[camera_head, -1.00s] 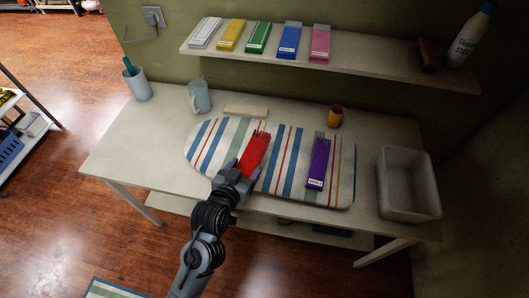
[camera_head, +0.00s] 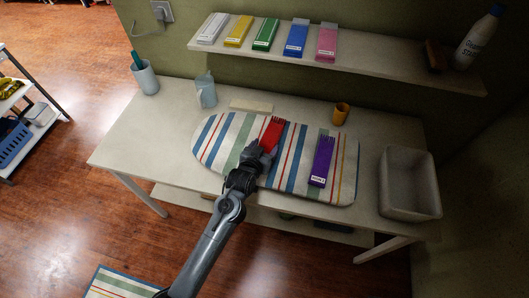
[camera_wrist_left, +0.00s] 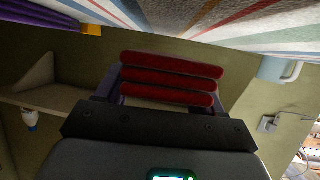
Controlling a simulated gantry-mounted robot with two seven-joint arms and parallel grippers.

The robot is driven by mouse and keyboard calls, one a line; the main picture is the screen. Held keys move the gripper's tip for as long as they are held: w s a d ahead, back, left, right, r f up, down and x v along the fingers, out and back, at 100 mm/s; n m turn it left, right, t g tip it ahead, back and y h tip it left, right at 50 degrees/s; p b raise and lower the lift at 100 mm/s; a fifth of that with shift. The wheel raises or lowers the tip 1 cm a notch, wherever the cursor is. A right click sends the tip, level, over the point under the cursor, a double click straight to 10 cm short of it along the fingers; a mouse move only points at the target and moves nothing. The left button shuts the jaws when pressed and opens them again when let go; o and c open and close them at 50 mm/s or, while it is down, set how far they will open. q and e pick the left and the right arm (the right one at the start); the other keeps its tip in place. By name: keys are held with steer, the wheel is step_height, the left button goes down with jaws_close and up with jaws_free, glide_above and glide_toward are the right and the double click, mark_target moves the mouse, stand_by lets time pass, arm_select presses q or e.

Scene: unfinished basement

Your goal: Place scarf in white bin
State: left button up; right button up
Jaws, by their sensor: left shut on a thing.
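A red folded scarf (camera_head: 271,133) with a fringed end is held in my left gripper (camera_head: 262,150), over the middle of the striped ironing-board pad. In the left wrist view the red folds (camera_wrist_left: 170,72) show between the two fingers. I cannot tell exactly how high the scarf is above the pad. A purple folded scarf (camera_head: 320,160) with a white label lies on the pad to the right. The white bin (camera_head: 408,212) stands at the right end of the table and looks empty. My right gripper is not in view.
The striped pad (camera_head: 213,140) lies on the pale table (camera_head: 130,145). A shelf (camera_head: 380,67) with several folded scarves overhangs the back.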

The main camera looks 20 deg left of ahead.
arm_select(q)
steer(key=shift+f, duration=0.55)
steer(key=shift+f+p, duration=0.75)
steer(key=shift+f, duration=0.35)
steer(key=shift+f, duration=0.2)
steer(key=o, duration=1.1)
